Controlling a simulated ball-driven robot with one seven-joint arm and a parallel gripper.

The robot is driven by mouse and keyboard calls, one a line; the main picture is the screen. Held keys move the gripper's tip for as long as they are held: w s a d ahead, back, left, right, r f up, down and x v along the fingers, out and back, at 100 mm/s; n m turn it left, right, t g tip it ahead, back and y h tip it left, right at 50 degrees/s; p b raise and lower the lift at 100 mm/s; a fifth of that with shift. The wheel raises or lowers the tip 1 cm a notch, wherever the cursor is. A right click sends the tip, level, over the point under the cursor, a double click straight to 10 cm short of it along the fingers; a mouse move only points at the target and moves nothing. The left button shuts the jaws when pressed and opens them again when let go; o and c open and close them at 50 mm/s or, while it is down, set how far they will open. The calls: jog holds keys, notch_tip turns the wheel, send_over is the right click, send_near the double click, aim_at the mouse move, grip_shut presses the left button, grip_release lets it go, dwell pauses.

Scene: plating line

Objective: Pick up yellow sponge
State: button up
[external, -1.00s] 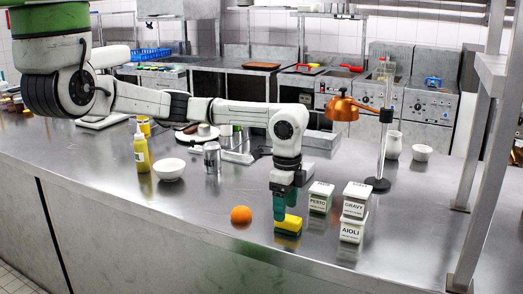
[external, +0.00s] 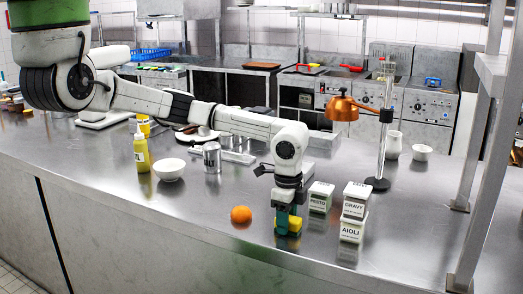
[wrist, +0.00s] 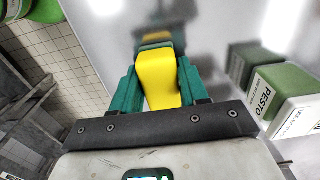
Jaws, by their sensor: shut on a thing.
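The yellow sponge (external: 294,224) with a dark green layer is between the teal fingers of my gripper (external: 288,222), above the steel counter near its front edge. In the wrist view the sponge (wrist: 158,80) fills the gap between the two fingers of my gripper (wrist: 156,85), which press on its sides. The gripper is shut on it. Below it, the counter shows a blurred yellow and dark reflection. Part of the sponge is hidden behind the fingers in the external view.
An orange (external: 241,215) lies just left of the sponge. A copper lamp (external: 343,108) stands behind. The counter front (external: 190,225) is clear.

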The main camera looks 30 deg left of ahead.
jog(key=c, duration=0.4)
jog(key=shift+o, duration=0.2)
jog(key=shift+r, duration=0.1)
